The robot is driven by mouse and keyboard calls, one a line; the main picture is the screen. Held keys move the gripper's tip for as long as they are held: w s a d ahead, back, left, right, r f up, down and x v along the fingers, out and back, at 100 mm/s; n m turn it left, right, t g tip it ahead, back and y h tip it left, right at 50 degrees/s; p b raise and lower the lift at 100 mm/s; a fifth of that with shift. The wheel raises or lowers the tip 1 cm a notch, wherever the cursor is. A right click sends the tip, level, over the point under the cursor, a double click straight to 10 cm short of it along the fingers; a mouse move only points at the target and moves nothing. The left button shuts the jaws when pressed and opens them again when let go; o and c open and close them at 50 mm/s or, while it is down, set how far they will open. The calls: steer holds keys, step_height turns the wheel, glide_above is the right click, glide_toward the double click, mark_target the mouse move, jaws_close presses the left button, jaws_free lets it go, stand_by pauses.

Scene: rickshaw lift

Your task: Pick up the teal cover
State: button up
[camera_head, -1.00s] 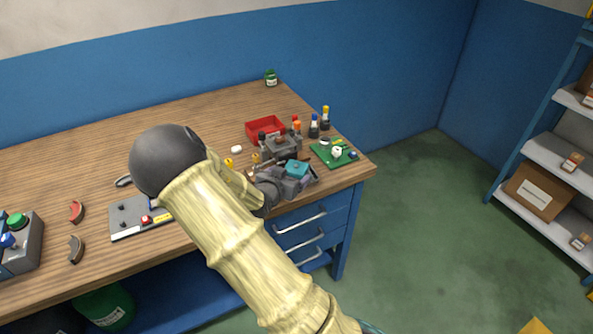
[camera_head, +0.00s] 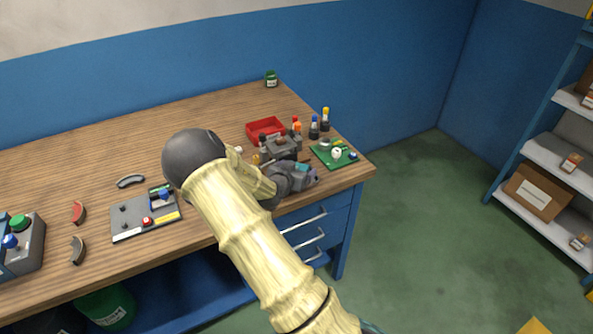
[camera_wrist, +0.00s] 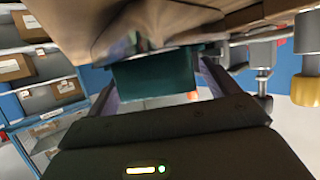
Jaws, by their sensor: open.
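The teal cover (camera_head: 301,168) is near the right front of the workbench, mostly hidden behind my gripper (camera_head: 292,179) in the head view. In the wrist view the teal cover (camera_wrist: 155,80) is a dark teal block that sits between my two open fingers (camera_wrist: 158,88). One finger shows on each side of it. I cannot tell whether either finger touches it.
A grey vise-like fixture (camera_head: 282,146) and a red tray (camera_head: 265,127) stand just behind. A green board (camera_head: 335,154) lies to the right, with several small bottles (camera_head: 314,128) behind it. A grey panel (camera_head: 133,219) lies left on the workbench (camera_head: 85,150).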

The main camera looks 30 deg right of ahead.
steer(key=shift+s, duration=0.1)
steer(key=shift+a, duration=0.1)
steer(key=shift+c, duration=0.5)
steer(key=c, duration=1.1)
step_height(320, 180, up, 10)
steer(key=shift+r, duration=0.1)
